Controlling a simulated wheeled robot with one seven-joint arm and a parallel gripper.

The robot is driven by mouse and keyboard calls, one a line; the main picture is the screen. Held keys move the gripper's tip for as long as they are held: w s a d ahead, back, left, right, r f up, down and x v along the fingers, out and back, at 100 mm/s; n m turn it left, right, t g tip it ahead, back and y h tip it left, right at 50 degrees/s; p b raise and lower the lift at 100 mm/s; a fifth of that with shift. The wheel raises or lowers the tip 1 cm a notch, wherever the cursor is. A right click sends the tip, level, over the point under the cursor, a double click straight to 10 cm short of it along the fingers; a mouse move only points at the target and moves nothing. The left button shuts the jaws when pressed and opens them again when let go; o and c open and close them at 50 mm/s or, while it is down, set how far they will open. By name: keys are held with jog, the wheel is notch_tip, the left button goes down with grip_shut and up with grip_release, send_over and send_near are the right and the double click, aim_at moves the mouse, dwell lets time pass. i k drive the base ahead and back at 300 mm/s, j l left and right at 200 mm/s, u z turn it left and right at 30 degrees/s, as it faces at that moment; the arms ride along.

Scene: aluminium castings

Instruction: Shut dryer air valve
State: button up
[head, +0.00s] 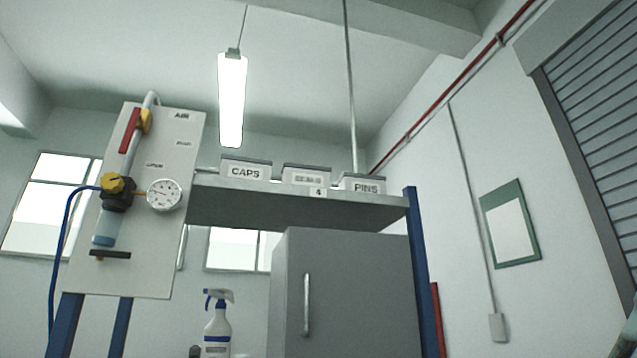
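The air panel (172,240) is a pale board on blue posts at the left. A red lever (130,131) sits near its top, beside a brass-yellow valve body (146,121) on a grey pipe (133,142). The lever lies roughly parallel to the pipe. Below are a regulator with a yellow knob (113,184), a round white gauge (164,195) and a bluish bowl (106,229). The panel has small labels; the top one reads AIR, the others are blurred. My gripper is not in view.
A shelf (300,210) with bins marked CAPS (246,172) and PINS (364,185) adjoins the panel's right. Below stand a grey cabinet (350,290) and a spray bottle (217,330). A blue hose (57,250) hangs at the panel's left. The space before the panel looks clear.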

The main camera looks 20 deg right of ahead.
aim_at(137, 114)
jog(key=u, duration=0.95)
